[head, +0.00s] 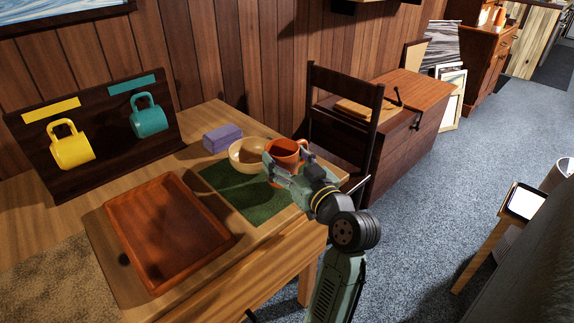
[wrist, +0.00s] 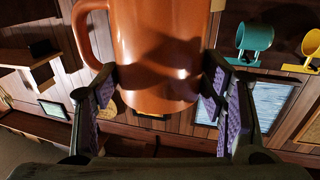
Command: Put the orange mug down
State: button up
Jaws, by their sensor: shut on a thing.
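The orange mug (head: 284,151) is upright above or at the back right of the green mat (head: 243,196) on the table. It fills the top middle of the wrist view (wrist: 158,60), with its handle on the left there. My gripper (head: 284,170) is shut on the mug, with a purple-padded finger on each side of its body in the wrist view (wrist: 160,95). My gripper hides part of the mug's lower side in the head view. I cannot tell whether its base touches anything.
A tan bowl (head: 247,155) is close on the mug's left, and a purple block (head: 222,138) is beyond it. A reddish-brown tray (head: 168,230) lies on the table (head: 205,117). A rack (head: 100,133) holds yellow (head: 70,146) and teal (head: 148,117) mugs. A dark chair (head: 343,120) stands behind.

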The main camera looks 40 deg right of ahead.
jog(key=shift+f, duration=1.2)
jog(key=shift+f, duration=0.1)
jog(key=shift+f, duration=0.15)
jog(key=o, duration=1.4)
jog(key=shift+r, duration=0.2)
jog(key=s+b, duration=0.1)
jog(key=s, duration=0.3)
jog(key=s+a+b, duration=0.1)
jog(key=s, duration=0.3)
jog(key=s+a+b, duration=0.1)
jog(key=s, duration=0.3)
jog(key=shift+f, duration=0.1)
